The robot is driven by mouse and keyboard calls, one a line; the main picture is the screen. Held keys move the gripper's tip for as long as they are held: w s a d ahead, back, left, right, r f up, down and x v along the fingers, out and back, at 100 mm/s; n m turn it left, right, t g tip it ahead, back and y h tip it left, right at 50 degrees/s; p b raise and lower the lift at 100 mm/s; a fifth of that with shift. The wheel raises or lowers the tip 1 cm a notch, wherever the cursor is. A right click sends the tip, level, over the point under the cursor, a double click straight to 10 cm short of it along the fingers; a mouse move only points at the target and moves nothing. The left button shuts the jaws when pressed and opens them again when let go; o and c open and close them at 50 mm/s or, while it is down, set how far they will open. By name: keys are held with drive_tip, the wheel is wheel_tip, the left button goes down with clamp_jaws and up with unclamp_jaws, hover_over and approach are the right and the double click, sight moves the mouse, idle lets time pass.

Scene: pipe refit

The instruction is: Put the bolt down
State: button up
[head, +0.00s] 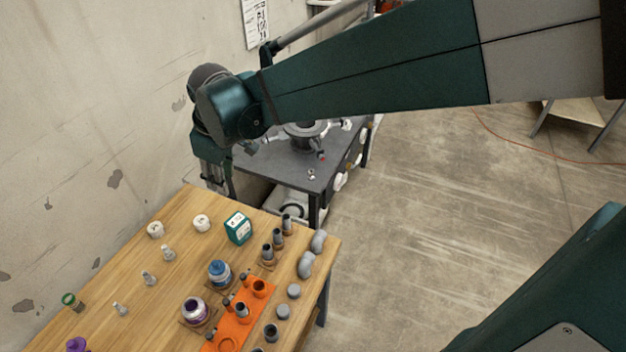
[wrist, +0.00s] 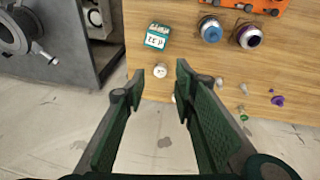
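My gripper (wrist: 160,76) is open in the wrist view, its two green fingers apart with nothing seen held between them. In the head view my gripper (head: 218,188) points down over the far-left edge of the wooden table (head: 190,225). No bolt shows in it. I cannot tell for sure which piece is the bolt. A small metal piece (head: 311,174) lies on the dark workbench (head: 285,168). Several small silver fittings, such as one at the table's left (head: 149,279), stand on the wooden table. A white roll-like piece (wrist: 161,70) shows beyond the fingertips.
A green and white box (head: 238,228), a blue-lidded jar (head: 220,273) and a purple-lidded jar (head: 195,311) stand on the wooden table. An orange rack (head: 232,325) and several grey pipe pieces are at its right side. A flanged pipe part (head: 303,135) is on the workbench.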

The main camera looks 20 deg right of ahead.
drive_tip(key=s+d+r+m+t+h, duration=0.1)
drive_tip(key=s+d+m+t, duration=0.3)
drive_tip(key=s+d+m, duration=0.6)
drive_tip(key=s+d+r, duration=0.1)
drive_tip(key=s+d, duration=1)
